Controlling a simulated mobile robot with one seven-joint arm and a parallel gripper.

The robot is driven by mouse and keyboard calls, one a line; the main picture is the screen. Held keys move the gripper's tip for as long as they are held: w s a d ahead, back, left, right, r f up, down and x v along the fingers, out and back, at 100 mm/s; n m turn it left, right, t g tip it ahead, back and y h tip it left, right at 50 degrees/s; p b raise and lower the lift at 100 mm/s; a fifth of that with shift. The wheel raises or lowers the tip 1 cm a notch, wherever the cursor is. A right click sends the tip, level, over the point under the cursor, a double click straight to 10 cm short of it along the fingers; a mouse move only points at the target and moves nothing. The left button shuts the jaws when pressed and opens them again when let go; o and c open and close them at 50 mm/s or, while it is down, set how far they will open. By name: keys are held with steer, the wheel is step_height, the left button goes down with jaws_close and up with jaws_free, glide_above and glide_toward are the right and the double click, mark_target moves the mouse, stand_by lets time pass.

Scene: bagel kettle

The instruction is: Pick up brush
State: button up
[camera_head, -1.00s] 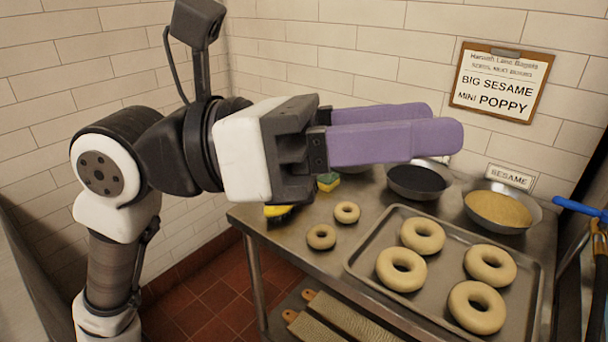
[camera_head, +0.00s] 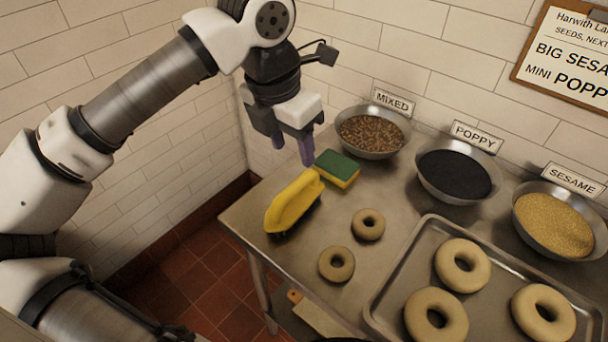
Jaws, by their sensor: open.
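The brush (camera_head: 292,203) has a yellow body and dark bristles underneath. It lies on the left end of the steel table (camera_head: 245,222), bristles down. My gripper (camera_head: 292,150) points downward above the table's back left part, beyond the brush and close to the sponge (camera_head: 338,168). Its purple fingers are open, and nothing shows between them. The gripper appears above and behind the brush, apart from it; the exact height is hard to tell.
A green and yellow sponge lies right by the brush's far end. Two small bagels (camera_head: 352,240) lie to its right. Bowls of mixed seeds (camera_head: 372,134), poppy (camera_head: 455,175) and sesame (camera_head: 553,222) stand along the wall. A tray (camera_head: 385,300) holds larger bagels.

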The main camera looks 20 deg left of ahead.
mark_target(293, 187)
steer(key=shift+y, duration=0.4)
steer(key=f, duration=0.2)
steer(key=a+f+p, duration=0.1)
steer(key=f, duration=0.2)
steer(key=w+f, duration=0.1)
steer(key=f, duration=0.2)
steer(key=shift+a+f, duration=0.15)
steer(key=shift+f, duration=0.05)
steer(key=shift+w+d+f+p, duration=0.1)
steer(key=shift+w+f+p, duration=0.1)
steer(key=shift+f+p, duration=0.55)
steer(key=shift+w+d+f+p, duration=0.1)
steer(key=shift+w+f+p, duration=0.1)
steer(key=shift+f, duration=0.9)
steer(key=shift+w+d+f+p, duration=0.15)
steer(key=shift+f+p, duration=0.35)
steer(key=shift+f, duration=0.45)
steer(key=shift+a, duration=0.1)
jaws_close()
step_height(293, 187, up, 10)
steer(key=b, duration=0.2)
steer(key=shift+r+b, duration=0.1)
steer(key=shift+b, duration=0.2)
steer(key=c, duration=0.6)
jaws_free()
steer(key=shift+c, duration=0.2)
steer(key=c, duration=0.3)
